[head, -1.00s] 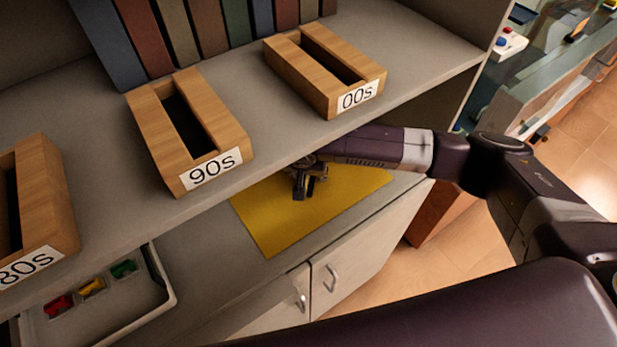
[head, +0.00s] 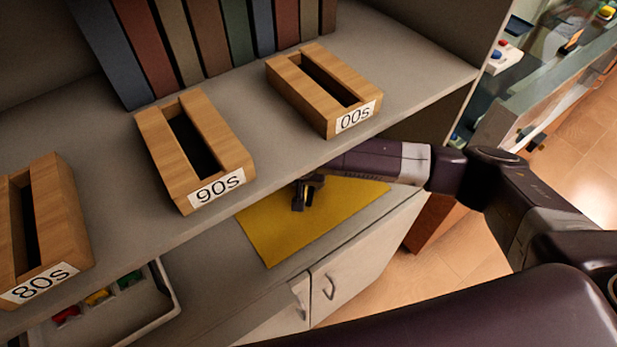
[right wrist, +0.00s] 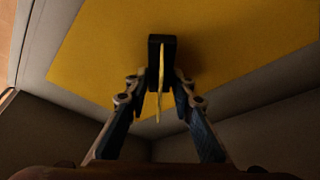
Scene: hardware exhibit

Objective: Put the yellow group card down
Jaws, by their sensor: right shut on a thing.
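My right gripper (head: 308,193) reaches in from the right, under the upper shelf and over a flat yellow sheet (head: 330,218) on the lower counter. In the right wrist view, the gripper (right wrist: 161,90) is shut on a thin yellow card (right wrist: 160,98), seen nearly edge-on between its fingers. The same yellow sheet (right wrist: 95,55) fills much of the background there. I cannot tell whether the held card touches it. The held card is not clear in the head view. My left gripper is not in view.
Wooden boxes labelled 80s (head: 65,225), 90s (head: 235,165) and 00s (head: 355,95) stand on the upper shelf (head: 430,65), before a row of books (head: 185,45). Below left is a tray (head: 165,300) with coloured pieces. White cabinet doors (head: 345,275) are below the counter.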

